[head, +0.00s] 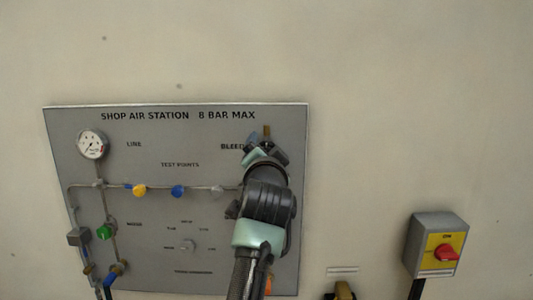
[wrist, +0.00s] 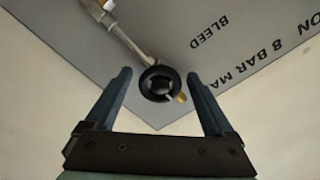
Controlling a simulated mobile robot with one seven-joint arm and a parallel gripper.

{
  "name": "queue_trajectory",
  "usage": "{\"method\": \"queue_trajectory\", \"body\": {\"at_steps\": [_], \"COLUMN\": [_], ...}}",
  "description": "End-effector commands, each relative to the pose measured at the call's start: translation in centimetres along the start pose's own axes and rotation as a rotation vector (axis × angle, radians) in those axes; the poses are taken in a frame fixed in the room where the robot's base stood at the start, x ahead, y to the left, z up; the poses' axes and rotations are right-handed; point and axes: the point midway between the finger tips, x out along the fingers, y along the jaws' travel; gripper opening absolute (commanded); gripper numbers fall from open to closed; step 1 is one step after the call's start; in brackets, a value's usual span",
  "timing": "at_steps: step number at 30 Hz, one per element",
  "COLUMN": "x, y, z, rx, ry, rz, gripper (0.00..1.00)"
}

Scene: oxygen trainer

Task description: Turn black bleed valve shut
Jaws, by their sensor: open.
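The black bleed valve is a round black knob (wrist: 160,83) with a small brass outlet at its lower right in the wrist view. It sits at the end of a metal pipe, beside the printed word BLEED. My gripper (wrist: 162,92) is open, with one finger on each side of the knob and visible gaps between. I cannot tell how far the fingertips are from the panel. In the head view my gripper (head: 266,150) is at the panel's upper right, and my arm hides the knob there.
The grey panel (head: 150,255) carries a pressure gauge (head: 92,144), a yellow knob (head: 139,190), a blue knob (head: 177,191) and a green knob (head: 104,231). A grey switch box (head: 424,230) with a red handle is on the wall at right. The wall above is bare.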

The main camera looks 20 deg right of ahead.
Motion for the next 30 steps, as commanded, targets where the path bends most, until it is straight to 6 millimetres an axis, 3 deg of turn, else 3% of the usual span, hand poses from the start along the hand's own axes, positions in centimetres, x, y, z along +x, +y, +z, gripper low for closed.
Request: {"method": "queue_trajectory", "body": {"at_steps": [8, 24, 30], "x": [-1.7, -10.3, -12.4], "y": [0.1, 0.1, 0.1], "z": [0.1, 0.2, 0.1], "rx": [-0.002, 0.0, 0.0], "ry": [0.002, 0.0, 0.001], "rz": [-0.001, -0.002, -0.001], "gripper": [0.88, 0.88, 0.88]}}
